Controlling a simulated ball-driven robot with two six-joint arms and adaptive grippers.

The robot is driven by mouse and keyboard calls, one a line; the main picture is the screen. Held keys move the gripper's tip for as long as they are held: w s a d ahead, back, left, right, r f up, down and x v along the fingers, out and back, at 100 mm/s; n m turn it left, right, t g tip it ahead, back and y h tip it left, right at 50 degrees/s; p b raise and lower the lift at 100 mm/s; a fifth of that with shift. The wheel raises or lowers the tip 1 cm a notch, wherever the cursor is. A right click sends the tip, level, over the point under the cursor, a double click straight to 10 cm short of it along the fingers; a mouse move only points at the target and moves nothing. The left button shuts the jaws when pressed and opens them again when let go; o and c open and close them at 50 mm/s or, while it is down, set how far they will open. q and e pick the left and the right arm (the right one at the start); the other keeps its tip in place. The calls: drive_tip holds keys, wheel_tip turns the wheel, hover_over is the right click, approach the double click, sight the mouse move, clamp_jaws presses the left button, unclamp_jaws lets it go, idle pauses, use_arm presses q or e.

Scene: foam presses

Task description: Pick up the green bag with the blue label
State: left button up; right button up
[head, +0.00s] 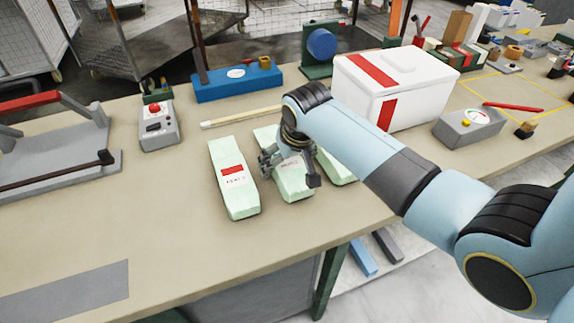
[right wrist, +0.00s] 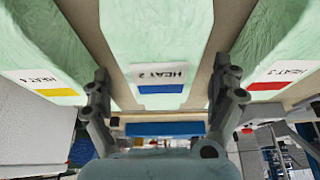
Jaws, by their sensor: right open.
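The pale green bag with the blue label (right wrist: 160,70) lies on the table between two similar bags. It is the middle bag in the head view (head: 294,188), partly covered by my gripper, and its label strip is hidden there. My right gripper (head: 288,165) is open above this bag. In the right wrist view the two fingers of the gripper (right wrist: 162,84) stand apart, one at each side of the bag; I cannot tell whether they touch it. My left gripper is not in view.
A green bag with a red label (head: 234,190) lies left of the middle bag. A green bag with a yellow label (right wrist: 40,60) lies on its other side. A white box with red stripes (head: 425,85) stands behind.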

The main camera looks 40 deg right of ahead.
drive_tip(key=shift+x, duration=0.9)
drive_tip(key=shift+c, duration=0.2)
drive_tip(key=c, duration=1.2)
